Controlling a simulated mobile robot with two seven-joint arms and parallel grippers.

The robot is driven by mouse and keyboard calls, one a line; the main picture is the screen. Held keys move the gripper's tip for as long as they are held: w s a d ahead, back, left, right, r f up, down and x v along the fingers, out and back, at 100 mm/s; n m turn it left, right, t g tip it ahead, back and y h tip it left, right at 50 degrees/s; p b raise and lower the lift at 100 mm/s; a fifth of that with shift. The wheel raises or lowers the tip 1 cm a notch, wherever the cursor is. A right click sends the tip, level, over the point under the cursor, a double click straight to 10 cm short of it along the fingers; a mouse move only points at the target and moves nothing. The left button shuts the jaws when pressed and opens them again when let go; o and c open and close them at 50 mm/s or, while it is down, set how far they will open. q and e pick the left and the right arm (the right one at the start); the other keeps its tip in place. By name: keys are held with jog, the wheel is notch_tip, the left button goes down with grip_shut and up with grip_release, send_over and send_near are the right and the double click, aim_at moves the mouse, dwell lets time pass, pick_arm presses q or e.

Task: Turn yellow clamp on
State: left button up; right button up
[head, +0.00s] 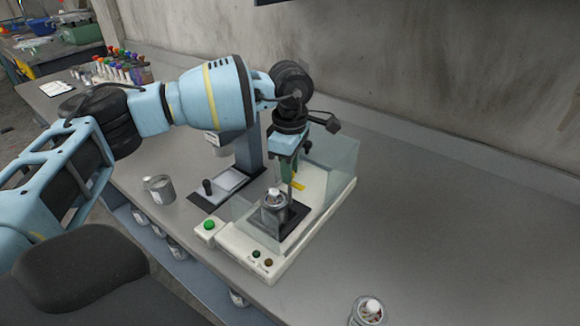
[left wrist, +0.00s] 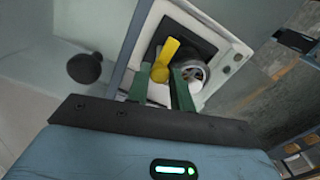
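The yellow clamp (head: 298,186) is a small lever on the white machine with clear guard walls (head: 262,248), beside a metal can (head: 274,203) on a black plate. In the left wrist view the clamp (left wrist: 165,60) is a yellow handle with its rounded end near my fingertips, next to the round can (left wrist: 192,72). My left gripper (head: 290,178) points down inside the guard, above the clamp. In the left wrist view its two green fingers (left wrist: 160,76) stand apart, one on each side of the handle; contact is unclear. My right gripper is not in view.
A green button (head: 209,225) and two small indicators sit on the machine's front. A grey stand with a scale-like plate (head: 228,181) is to its left. An open can (head: 160,188) and another can (head: 368,311) stand on the grey bench. The bench right of the machine is clear.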

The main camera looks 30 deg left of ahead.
pick_arm(q)
grip_shut()
